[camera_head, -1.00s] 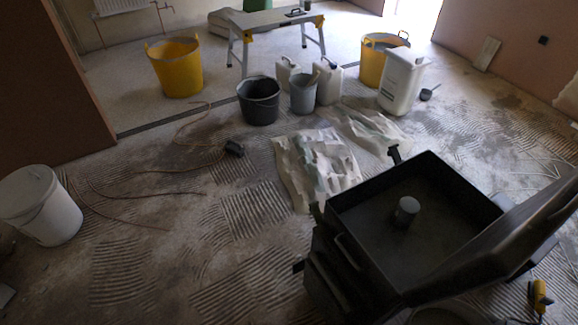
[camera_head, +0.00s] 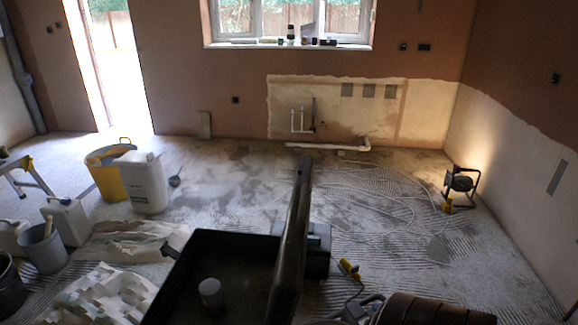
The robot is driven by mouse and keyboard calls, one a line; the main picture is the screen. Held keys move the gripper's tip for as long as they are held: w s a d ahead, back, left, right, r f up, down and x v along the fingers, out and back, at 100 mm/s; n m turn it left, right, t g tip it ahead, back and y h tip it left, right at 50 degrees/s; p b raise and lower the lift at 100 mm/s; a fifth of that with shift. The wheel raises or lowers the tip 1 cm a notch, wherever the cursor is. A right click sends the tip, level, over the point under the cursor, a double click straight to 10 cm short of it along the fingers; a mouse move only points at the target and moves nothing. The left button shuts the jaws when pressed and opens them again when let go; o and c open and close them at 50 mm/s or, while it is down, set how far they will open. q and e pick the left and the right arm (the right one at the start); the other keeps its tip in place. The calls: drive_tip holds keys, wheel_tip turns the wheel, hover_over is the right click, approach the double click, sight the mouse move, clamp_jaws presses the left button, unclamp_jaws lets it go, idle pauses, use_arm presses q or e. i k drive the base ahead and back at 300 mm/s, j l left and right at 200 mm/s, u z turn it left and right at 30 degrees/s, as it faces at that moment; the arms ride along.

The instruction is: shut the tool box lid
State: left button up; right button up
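The black tool box (camera_head: 215,240) stands open at the bottom of the head view, its near part cut off by the lower edge. Its lid (camera_head: 296,225) is raised and seen nearly edge-on, standing up along the box's right side. A small grey cylinder (camera_head: 211,292) stands inside the box on its floor. Neither of my grippers is in view.
A dark brown ribbed object (camera_head: 432,311) and a yellow-ended corded item (camera_head: 348,268) lie right of the box. A white container (camera_head: 143,183), yellow tub (camera_head: 107,172) and crumpled sheet (camera_head: 108,295) are at left. A work light (camera_head: 461,185) stands far right. The floor beyond the box is mostly clear.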

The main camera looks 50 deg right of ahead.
sight(287, 289)
drive_tip(key=z, duration=1.75)
